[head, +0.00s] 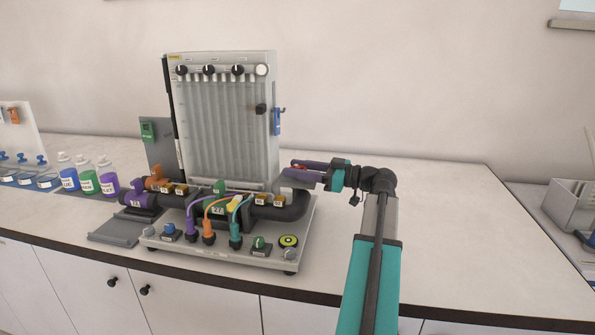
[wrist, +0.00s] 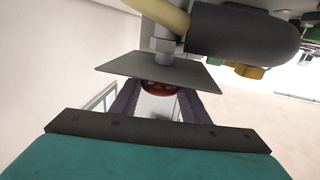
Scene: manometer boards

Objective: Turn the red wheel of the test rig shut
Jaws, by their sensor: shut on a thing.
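The red wheel (wrist: 162,87) sits below a grey plate (wrist: 160,70) on the pipe's valve stem in the wrist view. Its upper part is hidden by the plate. A sliver of red (head: 300,167) shows between the fingers in the head view. My gripper (head: 293,172) reaches in from the right side of the test rig (head: 225,110). Its two dark purple fingers (wrist: 160,98) stand on either side of the wheel and are shut on it. The wheel's turn angle cannot be told.
A thick dark pipe (head: 293,207) curves along the rig's right front, just left of my gripper. Purple, orange and teal cables (head: 236,222) stand on the grey base (head: 190,250). Labelled bottles (head: 87,178) stand at left.

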